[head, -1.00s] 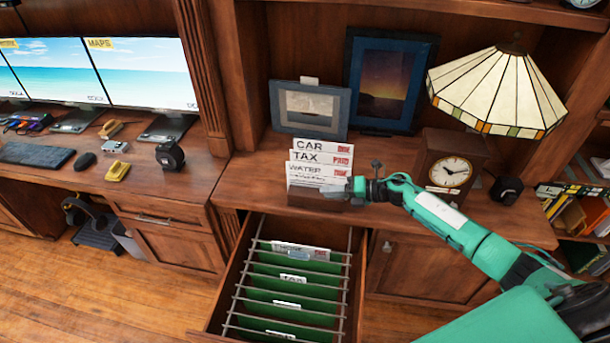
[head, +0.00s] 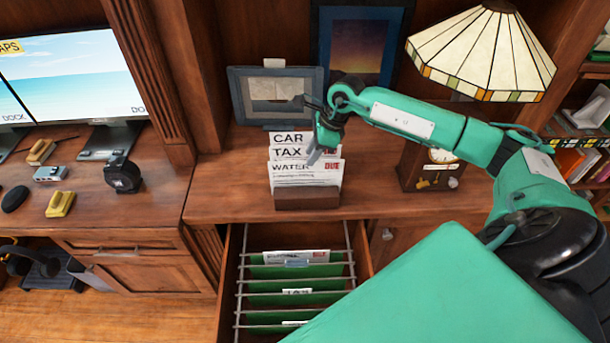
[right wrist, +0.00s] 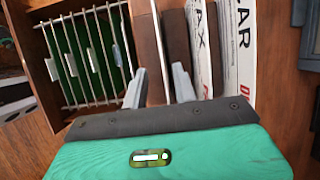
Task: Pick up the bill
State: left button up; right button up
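Three white bills stand upright in a wooden holder (head: 308,197) on the desk: CAR (head: 288,139) at the back, TAX (head: 287,153) in the middle, WATER (head: 296,170) in front. My right gripper (head: 316,156) is at the bills' upper right, pointing down and partly covering them. In the right wrist view its two fingers (right wrist: 159,87) are apart, on either side of the front bill's thin edge (right wrist: 156,45). Contact with the bill cannot be told. The TAX bill (right wrist: 201,45) and CAR bill (right wrist: 238,45) are to the right of the fingers. My left gripper is not in view.
An open drawer (head: 229,285) with green hanging files is below the holder; a paper (head: 297,256) stands in its rear file. A picture frame (head: 246,108) is behind the bills. A clock (head: 410,165) and a lamp (head: 485,55) are to the right.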

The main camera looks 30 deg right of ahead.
aim_at(304, 167)
jog(key=p+x, duration=0.2)
jog(key=x, duration=0.4)
jog(key=shift+w+f, duration=0.2)
jog(key=shift+f, duration=0.15)
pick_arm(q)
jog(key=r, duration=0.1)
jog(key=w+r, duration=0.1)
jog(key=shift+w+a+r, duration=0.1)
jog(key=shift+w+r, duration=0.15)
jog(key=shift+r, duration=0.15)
pick_arm(e)
grip_shut()
